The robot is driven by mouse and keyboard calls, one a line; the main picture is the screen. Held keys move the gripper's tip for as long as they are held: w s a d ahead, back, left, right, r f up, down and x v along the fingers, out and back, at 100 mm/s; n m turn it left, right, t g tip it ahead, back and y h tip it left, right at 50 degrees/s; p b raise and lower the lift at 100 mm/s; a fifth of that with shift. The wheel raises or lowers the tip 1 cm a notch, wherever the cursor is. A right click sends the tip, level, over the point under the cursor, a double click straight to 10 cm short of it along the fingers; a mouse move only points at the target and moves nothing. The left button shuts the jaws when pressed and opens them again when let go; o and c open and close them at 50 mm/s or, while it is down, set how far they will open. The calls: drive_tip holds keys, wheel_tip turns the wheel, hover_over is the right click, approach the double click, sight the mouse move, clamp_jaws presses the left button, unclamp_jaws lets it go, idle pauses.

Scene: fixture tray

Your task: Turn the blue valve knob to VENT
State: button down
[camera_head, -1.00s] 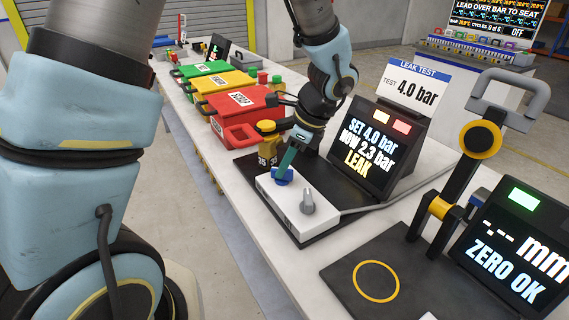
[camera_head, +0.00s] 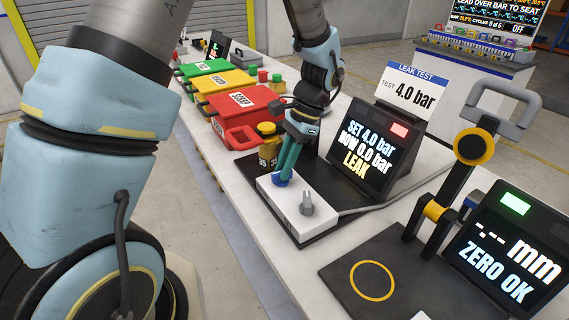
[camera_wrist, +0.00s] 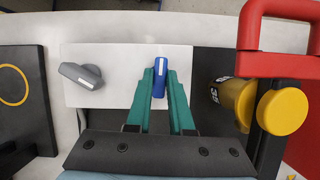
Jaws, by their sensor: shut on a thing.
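The blue valve knob (camera_head: 281,180) sits on the white valve box (camera_head: 268,194). In the wrist view the knob (camera_wrist: 159,76) is a blue bar with a white line, lying almost straight up and down in the picture. My gripper (camera_head: 285,172) comes down on it from above; its teal fingers (camera_wrist: 159,84) are shut on the knob, one on each side. A grey knob (camera_head: 307,204) stands on the same box. The leak test screen (camera_head: 365,150) reads SET 4.0 bar, NOW 0.0 bar, LEAK. No VENT lettering is legible.
A yellow-capped part (camera_head: 267,143) stands close behind my gripper. Red (camera_head: 270,100), yellow and green cases lie farther back along the bench. A gauge stand with a grey handle (camera_head: 497,105) is at the right.

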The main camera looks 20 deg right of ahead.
drive_tip(key=shift+n, duration=0.5)
drive_tip(key=c, duration=0.8)
unclamp_jaws()
drive_tip(key=b+v, duration=0.2)
drive_tip(key=v, duration=0.8)
drive_tip(key=shift+w+r+b, duration=0.2)
drive_tip(key=shift+r+b, duration=0.1)
drive_tip(key=shift+r, duration=0.1)
